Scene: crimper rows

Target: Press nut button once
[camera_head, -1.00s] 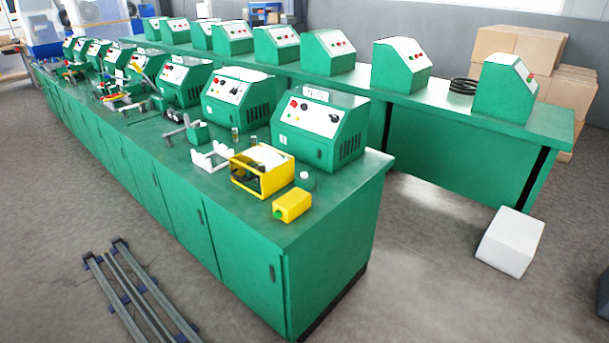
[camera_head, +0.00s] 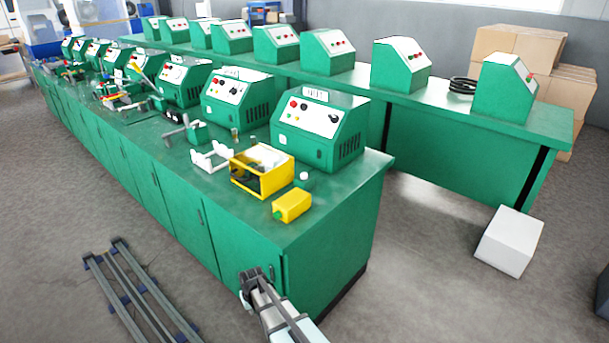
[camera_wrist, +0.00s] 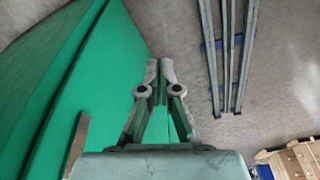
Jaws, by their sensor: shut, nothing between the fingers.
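My gripper (camera_head: 250,280) shows at the bottom of the head view, low in front of the near green workbench's door and below the bench top. In the wrist view its fingertips (camera_wrist: 160,70) are together with nothing between them. No part is labelled nut button legibly. A yellow box with a green button (camera_head: 291,205) lies on the bench's near corner. A small green piece with a white top (camera_head: 303,177) stands beside it. The nearest green machine (camera_head: 320,128) has red and black controls on its white panel. My gripper touches none of these.
The near workbench (camera_head: 240,235) carries a yellow frame (camera_head: 262,170), a white bracket (camera_head: 212,157) and more machines in a row. Grey rails (camera_head: 135,290) lie on the floor at left. A white block (camera_head: 508,242) lies at right. Floor between is clear.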

